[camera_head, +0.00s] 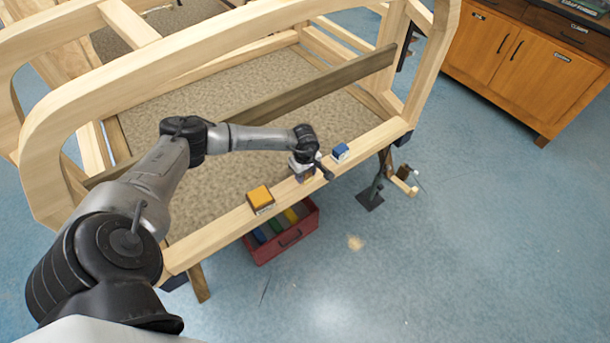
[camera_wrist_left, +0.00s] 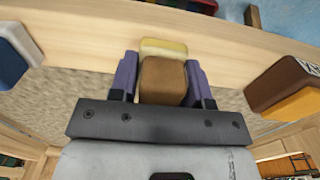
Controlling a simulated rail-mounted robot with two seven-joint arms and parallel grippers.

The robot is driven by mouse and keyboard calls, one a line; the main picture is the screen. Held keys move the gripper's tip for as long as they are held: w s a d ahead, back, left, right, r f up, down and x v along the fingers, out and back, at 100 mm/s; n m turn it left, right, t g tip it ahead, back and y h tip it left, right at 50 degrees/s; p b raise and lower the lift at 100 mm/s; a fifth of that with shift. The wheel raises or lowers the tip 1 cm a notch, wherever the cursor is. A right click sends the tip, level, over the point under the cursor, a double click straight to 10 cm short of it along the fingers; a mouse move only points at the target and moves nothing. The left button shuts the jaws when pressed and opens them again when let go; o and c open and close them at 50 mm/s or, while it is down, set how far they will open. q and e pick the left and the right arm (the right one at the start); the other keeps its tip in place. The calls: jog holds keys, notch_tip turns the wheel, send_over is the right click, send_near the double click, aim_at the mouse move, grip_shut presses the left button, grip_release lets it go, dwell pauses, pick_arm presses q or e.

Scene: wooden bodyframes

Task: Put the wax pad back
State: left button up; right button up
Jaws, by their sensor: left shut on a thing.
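My left gripper (camera_head: 305,172) is over the front wooden rail (camera_head: 230,226). In the left wrist view its purple fingers (camera_wrist_left: 163,82) are shut on a block-shaped pad with a brown body and a pale cream end (camera_wrist_left: 163,80), which looks like the wax pad. The pad is at the rail; I cannot tell whether it touches the wood. A yellow-orange and brown pad (camera_head: 260,197) sits on the rail to the left, and a blue and white pad (camera_head: 340,152) sits to the right. Both also show in the left wrist view, yellow (camera_wrist_left: 295,100) and blue (camera_wrist_left: 14,52). My right gripper is not in view.
A red box (camera_head: 288,243) with several coloured items stands below the rail. A dark wooden slat (camera_head: 300,95) crosses the frame behind my gripper. Wooden cabinets (camera_head: 520,60) stand at the back right. The blue floor in front is mostly clear.

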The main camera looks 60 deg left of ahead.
pick_arm(q)
jog(key=shift+f, duration=0.35)
jog(key=shift+f, duration=0.15)
jog(key=o, duration=0.8)
jog(key=shift+r, duration=0.2)
notch_tip(320, 180, up, 12)
jog(key=shift+f+p, duration=0.1)
jog(key=shift+p, duration=0.95)
